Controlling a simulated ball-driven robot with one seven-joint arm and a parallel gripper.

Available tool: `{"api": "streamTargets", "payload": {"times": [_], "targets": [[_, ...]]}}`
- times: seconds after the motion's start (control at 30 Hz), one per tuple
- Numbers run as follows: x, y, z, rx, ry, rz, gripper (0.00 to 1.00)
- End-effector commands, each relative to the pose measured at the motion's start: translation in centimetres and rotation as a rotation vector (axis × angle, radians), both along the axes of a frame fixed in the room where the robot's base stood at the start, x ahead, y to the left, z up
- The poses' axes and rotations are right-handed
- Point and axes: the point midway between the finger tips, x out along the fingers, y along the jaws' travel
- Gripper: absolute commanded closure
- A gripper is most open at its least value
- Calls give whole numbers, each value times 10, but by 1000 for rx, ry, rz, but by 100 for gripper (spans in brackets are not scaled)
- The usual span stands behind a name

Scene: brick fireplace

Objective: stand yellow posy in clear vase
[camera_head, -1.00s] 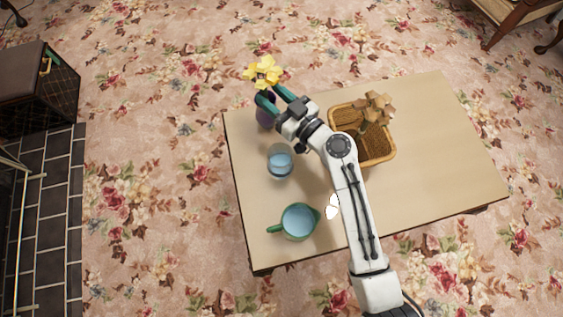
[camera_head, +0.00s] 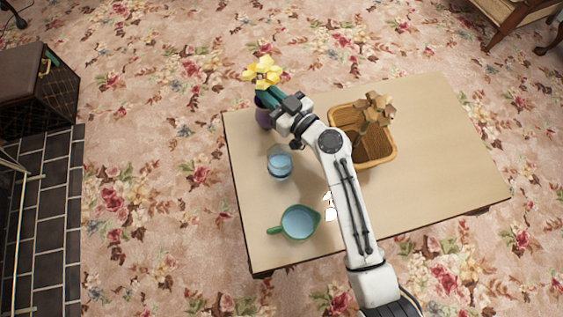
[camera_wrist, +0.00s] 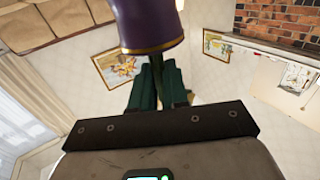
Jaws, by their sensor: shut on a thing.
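The yellow posy (camera_head: 263,70) shows its blooms above the purple vase (camera_head: 263,114) at the table's far left corner. My gripper (camera_head: 266,97) is shut on the posy's stem, just under the blooms. In the wrist view, the green fingers (camera_wrist: 160,86) are together beside the gold-edged rim of the purple vase (camera_wrist: 150,25). The fingers hide most of the stem, and I cannot tell how deep it sits in the vase. The clear vase (camera_head: 280,164), with bluish water, stands upright on the table nearer to me.
A green jug (camera_head: 298,222) with water stands at the near left of the table. A wicker basket (camera_head: 368,152) with brown dried flowers (camera_head: 378,109) stands right of my arm. The right part of the table (camera_head: 440,150) is bare.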

Motion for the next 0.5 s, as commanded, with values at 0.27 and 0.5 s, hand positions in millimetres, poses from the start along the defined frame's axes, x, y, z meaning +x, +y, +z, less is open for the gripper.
{"api": "streamTargets", "payload": {"times": [0.27,0.5], "targets": [[0,0,2,0,0,0,100],[0,0,16,0,-1,0,100]]}}
